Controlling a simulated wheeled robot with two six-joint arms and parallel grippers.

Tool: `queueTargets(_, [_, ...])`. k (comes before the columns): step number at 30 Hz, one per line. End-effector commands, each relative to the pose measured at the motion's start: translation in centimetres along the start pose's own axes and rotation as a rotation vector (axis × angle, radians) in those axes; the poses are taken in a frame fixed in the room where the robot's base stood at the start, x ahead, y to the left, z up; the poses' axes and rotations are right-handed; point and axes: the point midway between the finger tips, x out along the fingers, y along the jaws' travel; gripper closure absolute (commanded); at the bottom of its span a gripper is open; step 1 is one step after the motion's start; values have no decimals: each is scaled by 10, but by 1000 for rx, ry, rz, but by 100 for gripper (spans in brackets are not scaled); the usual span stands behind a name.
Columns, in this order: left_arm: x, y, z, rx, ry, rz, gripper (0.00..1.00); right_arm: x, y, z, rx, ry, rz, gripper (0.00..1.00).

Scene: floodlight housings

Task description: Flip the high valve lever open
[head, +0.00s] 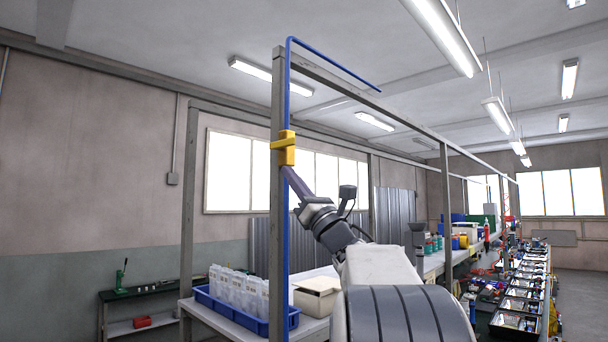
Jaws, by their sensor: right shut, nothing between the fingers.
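The valve (287,156) is a yellow block on a thin blue pipe (288,90) that runs up the grey upright post. Its yellow lever (281,142) sticks out to the left, across the post, roughly level with a slight slope. My right gripper (286,170) is shut and empty. It reaches up from the lower right, with its tips right below the valve body. I cannot tell whether the tips touch the valve. My left gripper is out of view.
The post (277,200) belongs to a frame over a workbench. More goods stand farther right along the bench. The air left of the post is clear.

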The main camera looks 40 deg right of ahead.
Motion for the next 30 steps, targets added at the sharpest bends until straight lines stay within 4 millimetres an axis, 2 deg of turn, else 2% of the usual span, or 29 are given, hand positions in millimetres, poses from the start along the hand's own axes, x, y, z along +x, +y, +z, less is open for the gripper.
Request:
queueTargets(1, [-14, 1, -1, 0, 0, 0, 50, 11, 0, 10, 0, 0, 0, 100])
queueTargets(9, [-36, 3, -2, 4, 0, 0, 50, 26, 0, 27, 0, 0, -1, 100])
queueTargets(25, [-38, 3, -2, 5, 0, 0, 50, 27, 1, 28, 1, 1, 0, 100])
queueTargets(30, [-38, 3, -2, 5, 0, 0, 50, 33, 11, 26, 11, 25, 12, 100])
